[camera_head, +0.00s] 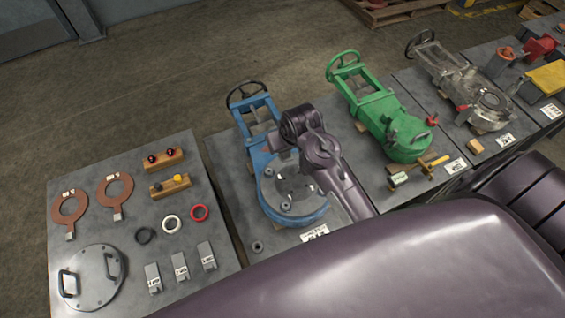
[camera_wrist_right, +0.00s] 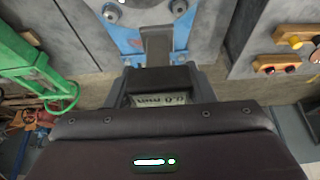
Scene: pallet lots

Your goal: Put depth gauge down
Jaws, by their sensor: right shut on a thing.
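My right gripper (camera_wrist_right: 160,80) shows in the wrist view, shut on a grey, bar-like piece (camera_wrist_right: 158,46) that seems to be the depth gauge. The piece reaches out over the blue valve (camera_wrist_right: 128,40), and I cannot tell whether it touches it. In the head view my right arm comes over the blue valve (camera_head: 297,217), between its handwheel end and its round flange. My wrist hides the fingertips and most of the held thing there. My left gripper is not in view.
A left table holds two brown rings (camera_head: 116,190), small seal rings, grey blocks, a round plate (camera_head: 91,277) and two wooden blocks (camera_head: 163,159). A green valve (camera_head: 407,139) and a grey valve (camera_head: 489,101) stand to the right. A yellow-handled tool (camera_head: 431,166) lies by the green valve.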

